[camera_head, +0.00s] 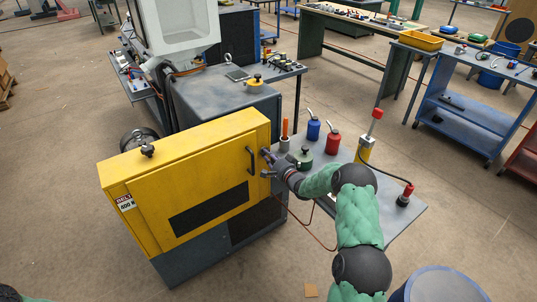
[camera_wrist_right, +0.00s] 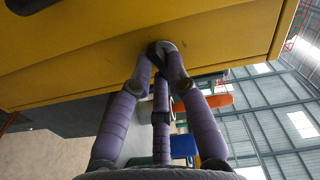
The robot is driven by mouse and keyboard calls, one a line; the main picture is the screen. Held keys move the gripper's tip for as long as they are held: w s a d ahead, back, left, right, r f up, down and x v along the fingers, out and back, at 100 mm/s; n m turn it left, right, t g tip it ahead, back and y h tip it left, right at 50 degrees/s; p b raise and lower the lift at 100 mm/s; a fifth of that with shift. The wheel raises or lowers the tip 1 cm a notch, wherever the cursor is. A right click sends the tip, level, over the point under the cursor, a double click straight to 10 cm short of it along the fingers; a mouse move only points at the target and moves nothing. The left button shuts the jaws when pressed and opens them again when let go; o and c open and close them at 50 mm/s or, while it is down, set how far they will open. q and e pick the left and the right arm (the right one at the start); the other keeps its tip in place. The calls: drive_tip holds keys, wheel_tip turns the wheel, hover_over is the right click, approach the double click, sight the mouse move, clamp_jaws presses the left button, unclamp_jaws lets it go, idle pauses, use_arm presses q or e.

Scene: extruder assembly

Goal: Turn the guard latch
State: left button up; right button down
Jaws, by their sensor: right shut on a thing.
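The yellow guard (camera_head: 190,185) is a closed box-like cover on the machine, with a dark bar handle (camera_head: 251,160) near its right edge. My right gripper (camera_head: 267,154) reaches in from the right to the guard's right edge, just beside the handle. In the right wrist view, the right gripper (camera_wrist_right: 160,62) has its purple fingers closed around the dark guard latch (camera_wrist_right: 153,52), which has a round grey base (camera_wrist_right: 169,46) against the yellow panel. The fingers hide much of the latch, so its exact angle is unclear. My left gripper is out of view.
A grey side table (camera_head: 395,212) right of the guard carries a red can (camera_head: 332,144), a blue can (camera_head: 313,130) and a yellow post with a red top (camera_head: 366,148). My right arm passes over this table. A blue drum (camera_head: 440,285) stands at the bottom right.

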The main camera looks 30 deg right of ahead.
drive_tip(key=shift+a+m+p, duration=0.2)
drive_tip(key=shift+m+p, duration=0.15)
drive_tip(key=shift+m, duration=0.75)
drive_tip(key=c, duration=1.3)
unclamp_jaws()
drive_tip(key=shift+f, duration=0.1)
drive_tip(key=shift+c, duration=0.2)
drive_tip(key=shift+d, duration=0.1)
drive_tip(key=s+p, duration=0.1)
drive_tip(key=s, duration=0.5)
drive_tip(key=shift+d, duration=0.3)
